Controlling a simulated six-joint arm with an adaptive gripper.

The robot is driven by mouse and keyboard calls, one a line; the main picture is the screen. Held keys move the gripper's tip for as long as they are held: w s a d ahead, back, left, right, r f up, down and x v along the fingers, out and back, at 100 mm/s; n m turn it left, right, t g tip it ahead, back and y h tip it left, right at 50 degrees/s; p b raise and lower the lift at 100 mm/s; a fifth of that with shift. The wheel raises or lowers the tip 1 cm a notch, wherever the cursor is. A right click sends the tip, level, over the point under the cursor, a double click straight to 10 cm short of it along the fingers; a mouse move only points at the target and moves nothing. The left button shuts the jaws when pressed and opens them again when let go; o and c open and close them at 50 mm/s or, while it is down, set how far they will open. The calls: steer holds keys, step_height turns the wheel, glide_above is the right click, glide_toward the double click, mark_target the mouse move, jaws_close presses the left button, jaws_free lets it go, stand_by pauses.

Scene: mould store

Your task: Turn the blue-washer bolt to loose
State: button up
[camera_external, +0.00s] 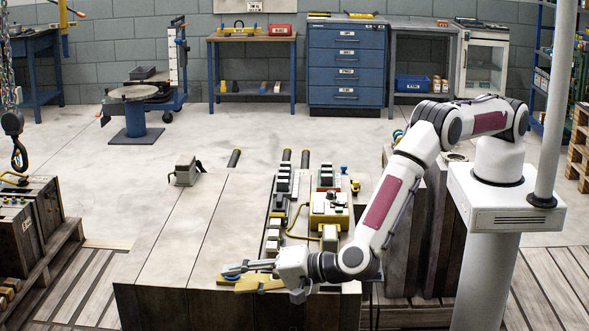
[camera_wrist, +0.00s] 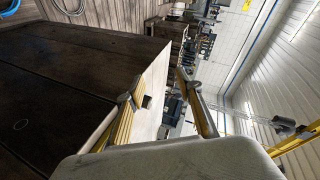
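A small blue-topped part (camera_external: 344,170) stands at the far right of the mould block, too small to identify. My gripper (camera_external: 230,274) is low over the near edge of the block (camera_external: 190,235), pointing left, in the external view. In the wrist view my gripper (camera_wrist: 162,82) shows two yellow fingers with grey tips, spread apart with nothing between them. The dark face of a block (camera_wrist: 50,75) lies to the left of the fingers. Whether a finger touches the block is unclear.
A yellow-and-white unit (camera_external: 330,209) and a row of grey clamps (camera_external: 275,222) stand on the block beside my forearm. A grey clamp (camera_external: 186,171) sits at the far left edge. A hook (camera_external: 18,155) hangs at far left. The block's left part is bare.

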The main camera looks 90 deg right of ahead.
mark_target(236, 279)
steer(key=shift+s+d+r+m+g+h, duration=0.1)
steer(key=shift+s+d+m+g+h, duration=0.55)
steer(key=shift+m, duration=3.8)
steer(key=shift+s+d+f+m+g+h, duration=0.1)
steer(key=shift+s+d+m+g+h, duration=0.6)
steer(key=shift+m, duration=3.7)
steer(key=shift+s+d+r+m+g+h, duration=0.15)
steer(key=shift+s+d+m+h, duration=0.55)
steer(key=shift+m, duration=3.75)
steer(key=shift+w+a+h, duration=0.15)
steer(key=shift+w+h, duration=0.2)
steer(key=shift+x, duration=3.95)
